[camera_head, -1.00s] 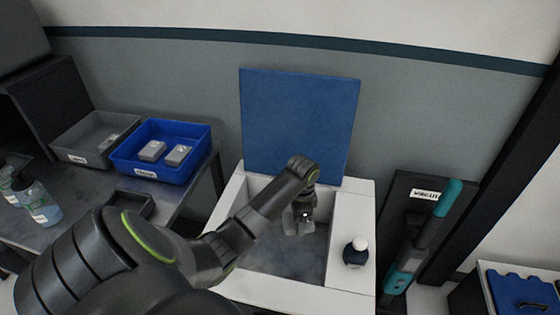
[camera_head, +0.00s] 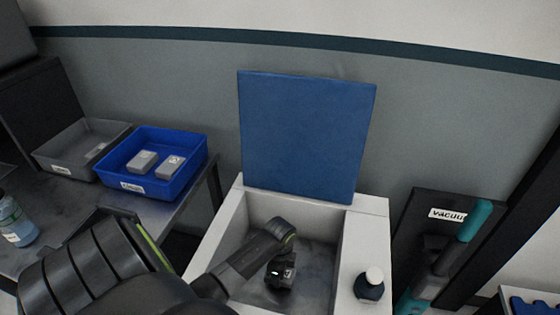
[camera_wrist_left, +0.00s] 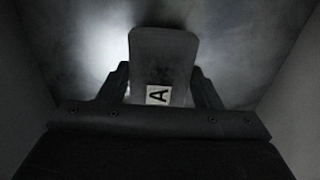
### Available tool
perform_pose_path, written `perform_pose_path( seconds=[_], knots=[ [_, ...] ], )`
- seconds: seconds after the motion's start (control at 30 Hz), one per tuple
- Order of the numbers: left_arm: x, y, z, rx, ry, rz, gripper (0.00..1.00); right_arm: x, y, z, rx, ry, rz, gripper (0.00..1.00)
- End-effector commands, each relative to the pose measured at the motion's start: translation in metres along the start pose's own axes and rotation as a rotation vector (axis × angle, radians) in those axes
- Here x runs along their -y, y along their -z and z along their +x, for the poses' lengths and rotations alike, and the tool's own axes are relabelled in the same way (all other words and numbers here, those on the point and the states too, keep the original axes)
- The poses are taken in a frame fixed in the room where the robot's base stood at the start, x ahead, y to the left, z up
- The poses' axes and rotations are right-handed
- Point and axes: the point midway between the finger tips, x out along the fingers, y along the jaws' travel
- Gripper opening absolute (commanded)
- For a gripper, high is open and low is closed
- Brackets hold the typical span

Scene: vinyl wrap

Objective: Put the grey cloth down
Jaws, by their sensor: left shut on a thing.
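My left gripper (camera_head: 281,272) reaches down inside the white open-topped box (camera_head: 377,235). In the left wrist view, the gripper (camera_wrist_left: 163,82) is shut on the grey cloth (camera_wrist_left: 163,52), a flat grey piece with rounded corners and a white label marked A. One finger lies on each side of it. The box's mottled grey floor (camera_wrist_left: 235,60) lies beyond the cloth; I cannot tell whether the cloth touches it. In the head view the gripper and arm mostly hide the cloth. My right gripper is in no view.
A blue panel (camera_head: 305,135) stands upright behind the box. A dark bottle with a white cap (camera_head: 370,285) stands on the box's right ledge. To the left, a blue bin (camera_head: 190,180) holds two grey pieces beside a grey bin (camera_head: 60,166). A teal-handled vacuum (camera_head: 474,220) is at right.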

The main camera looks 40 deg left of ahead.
Motion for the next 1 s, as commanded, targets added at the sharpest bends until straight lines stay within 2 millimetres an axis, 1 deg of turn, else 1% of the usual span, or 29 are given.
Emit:
perform_pose_path(
  seconds=[0.03,0.13,0.5,0.53,0.7,1.0],
  knots=[
    [0.0,0.0,0.009,0.0,-0.003,-0.001,0.36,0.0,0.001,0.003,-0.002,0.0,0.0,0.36],
    [0.0,0.0,0.018,0.001,-0.001,-0.001,0.36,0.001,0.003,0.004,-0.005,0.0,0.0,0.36],
    [0.0,0.0,0.022,0.001,0.0,-0.001,0.36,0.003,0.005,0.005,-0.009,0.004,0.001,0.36],
    [0.0,0.0,0.022,0.001,0.001,-0.001,0.59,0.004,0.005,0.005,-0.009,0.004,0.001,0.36],
    [0.0,0.0,0.022,0.001,0.001,-0.001,0.8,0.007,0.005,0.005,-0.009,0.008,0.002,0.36],
    [0.0,0.0,0.02,0.001,0.001,-0.001,0.8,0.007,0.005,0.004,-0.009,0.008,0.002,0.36]
  ],
)
